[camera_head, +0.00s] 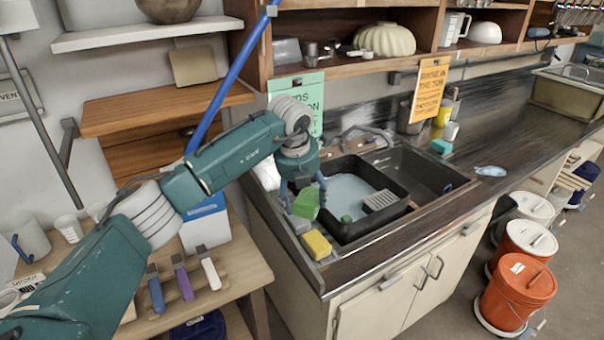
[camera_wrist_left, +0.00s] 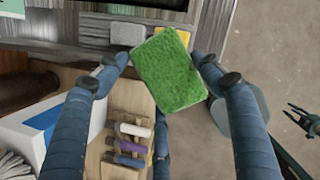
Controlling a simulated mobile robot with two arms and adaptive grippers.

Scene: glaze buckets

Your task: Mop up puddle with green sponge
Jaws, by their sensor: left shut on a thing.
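My left gripper (camera_head: 306,194) is shut on a green sponge (camera_head: 306,203) and holds it above the left end of the sink. In the left wrist view the sponge (camera_wrist_left: 168,70) sits between the two blue fingertips (camera_wrist_left: 170,72), its broad green face showing. A small pale blue puddle (camera_head: 490,171) lies on the dark counter, right of the sink and well away from the sponge. A dark pronged shape, perhaps my right gripper (camera_wrist_left: 304,121), shows at the right edge of the left wrist view; its opening is unclear.
A black tub (camera_head: 345,231) of water sits in the sink. A yellow sponge (camera_head: 317,245) and a grey one (camera_head: 298,225) lie at the sink's left edge. A teal sponge (camera_head: 441,147) is behind the puddle. Orange buckets (camera_head: 518,292) stand on the floor. Shelves overhang the counter.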

